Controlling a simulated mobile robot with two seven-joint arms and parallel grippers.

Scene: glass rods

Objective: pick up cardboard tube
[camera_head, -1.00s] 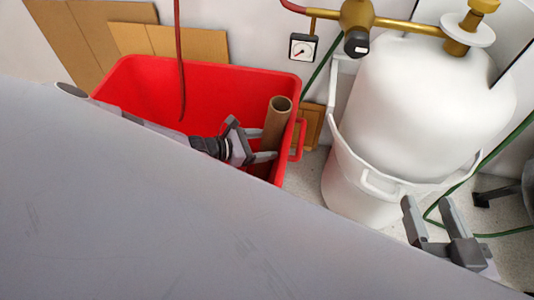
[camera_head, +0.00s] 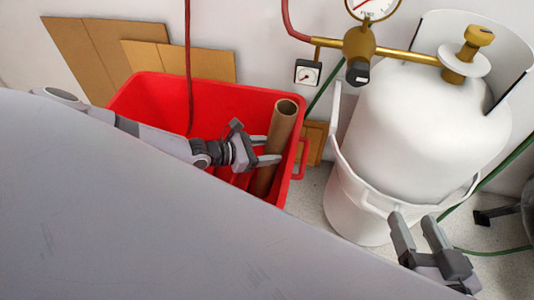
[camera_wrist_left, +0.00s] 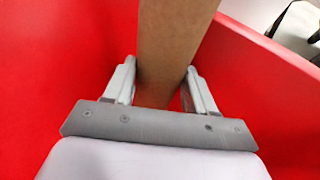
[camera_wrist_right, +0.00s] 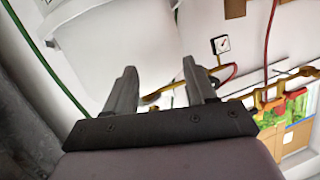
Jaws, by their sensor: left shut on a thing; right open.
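The brown cardboard tube (camera_head: 284,122) stands tilted in the right end of the red bin (camera_head: 215,95), its open top end above the rim. My left gripper (camera_head: 268,160) is inside the bin and shut on the tube. In the left wrist view the tube (camera_wrist_left: 172,45) runs between the two fingers (camera_wrist_left: 160,88), with red bin walls on both sides. The tube's lower end is hidden in the head view. My right gripper (camera_head: 418,232) is open and empty, in front of the white tank.
A white gas tank (camera_head: 435,120) in a white container (camera_head: 350,205) stands right of the bin. Brass pipes and a small gauge (camera_head: 308,72) are above. A grey surface (camera_head: 130,220) covers the lower left. Cardboard sheets (camera_head: 180,60) lean behind the bin.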

